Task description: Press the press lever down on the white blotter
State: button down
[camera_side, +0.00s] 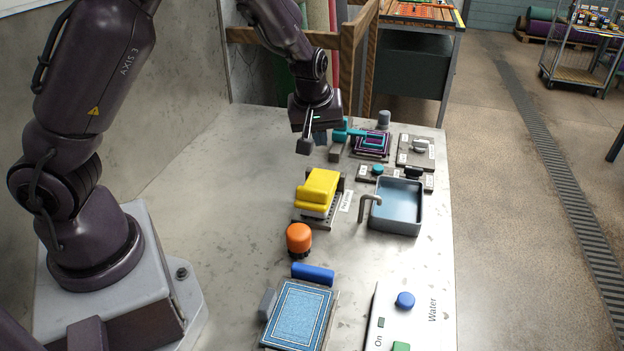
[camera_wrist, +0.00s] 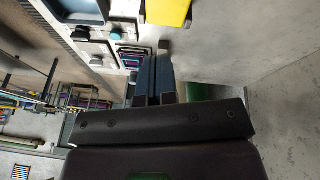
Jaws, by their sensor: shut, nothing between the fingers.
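My gripper (camera_side: 312,143) is shut and empty, above the far part of the metal bench. Its two dark fingers sit together in the wrist view (camera_wrist: 154,78). A teal lever-like piece (camera_side: 346,132) shows just right of the fingers; I cannot tell whether they touch, or whether it is the press lever. The white layer may be the blotter. The yellow block also shows in the wrist view (camera_wrist: 168,12).
A purple patterned rug piece (camera_side: 372,144) lies beside the teal piece. A grey basin (camera_side: 417,207) with a tap is at the right. An orange knob (camera_side: 299,238), blue roller (camera_side: 313,273), blue rug (camera_side: 298,316) and water panel (camera_side: 400,325) are nearer.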

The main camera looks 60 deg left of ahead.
aim_at(312, 191)
notch_tip(312, 191, up, 6)
jog(key=s+d+m+g+h, duration=0.2)
jog(key=m+g+h, duration=0.1)
jog(key=g, duration=0.1)
jog(key=f, duration=0.4)
jog(key=s+f, duration=0.1)
jog(key=f, duration=0.4)
jog(key=d+f, duration=0.1)
jog(key=f, duration=0.3)
jog(key=shift+s+d+f, duration=0.1)
jog(key=shift+s+f, duration=0.1)
jog(key=shift+s, duration=0.1)
jog(key=shift+s+d+f, duration=0.1)
jog(key=shift+d+f, duration=0.05)
jog(key=shift+f, duration=0.35)
jog(key=shift+s+d+f, duration=0.1)
jog(key=shift+f, duration=0.35)
